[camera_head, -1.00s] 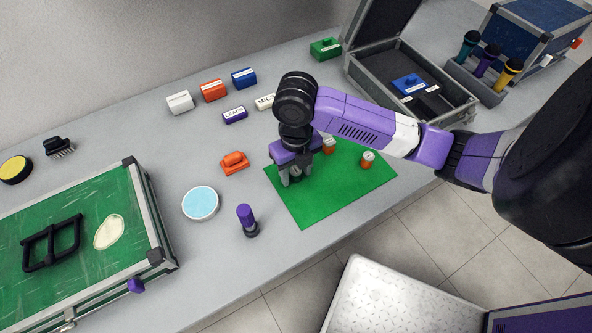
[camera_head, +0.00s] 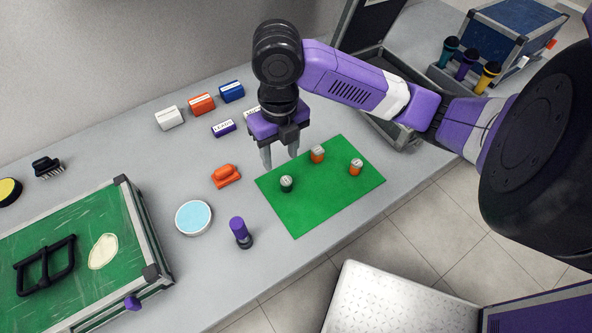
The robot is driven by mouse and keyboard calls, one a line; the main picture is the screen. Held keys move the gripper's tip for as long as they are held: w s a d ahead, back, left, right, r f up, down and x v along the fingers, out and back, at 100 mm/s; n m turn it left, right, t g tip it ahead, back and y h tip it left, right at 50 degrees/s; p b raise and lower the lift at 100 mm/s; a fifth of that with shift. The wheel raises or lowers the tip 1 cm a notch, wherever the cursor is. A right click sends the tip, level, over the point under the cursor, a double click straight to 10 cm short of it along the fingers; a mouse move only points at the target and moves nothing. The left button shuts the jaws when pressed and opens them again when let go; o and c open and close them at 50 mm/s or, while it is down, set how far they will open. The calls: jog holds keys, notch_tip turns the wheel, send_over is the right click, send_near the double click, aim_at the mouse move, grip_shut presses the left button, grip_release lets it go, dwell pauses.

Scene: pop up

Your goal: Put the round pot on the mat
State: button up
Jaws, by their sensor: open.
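The green mat (camera_head: 315,205) lies flat on the grey table. Three small round pots stand upright on it: a dark green one with a pale top (camera_head: 286,185) near its left side, an orange one with a grey top (camera_head: 317,155) at the back, and another orange one (camera_head: 356,168) at the right. My gripper (camera_head: 280,160) is open and empty, pointing down above the back left edge of the mat. It is above and behind the dark green pot, clear of it. All three pots show fully.
Labelled blocks (camera_head: 201,103) stand behind. An open grey case (camera_head: 390,128) is partly hidden by my arm. A green-topped case (camera_head: 75,255) fills the front left.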

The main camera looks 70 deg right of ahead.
jog(key=w+a+r+m+t+y, duration=0.2)
jog(key=w+a+r+m+t, duration=0.35)
jog(key=a, duration=0.35)
jog(key=w+a+r+m+t+y, duration=0.3)
jog(key=w+a+r+m+t, duration=0.15)
jog(key=w+a, duration=0.4)
jog(key=w+a+r+m+t+y, duration=0.2)
jog(key=w+a+r+m+t, duration=0.3)
jog(key=a, duration=0.6)
jog(key=s+d+f+m+h, duration=0.2)
jog(key=s+f+m+h, duration=0.2)
jog(key=s+f+m, duration=0.4)
jog(key=s+d+f+m+h, duration=0.25)
jog(key=s+f+m, duration=0.3)
jog(key=s, duration=0.45)
jog(key=s+d, duration=0.3)
jog(key=s, duration=0.5)
jog(key=s+d, duration=0.3)
jog(key=s, duration=0.5)
jog(key=shift+s+r+g+h, duration=0.15)
jog(key=shift+r+g+h, duration=0.15)
jog(key=shift+h, duration=0.05)
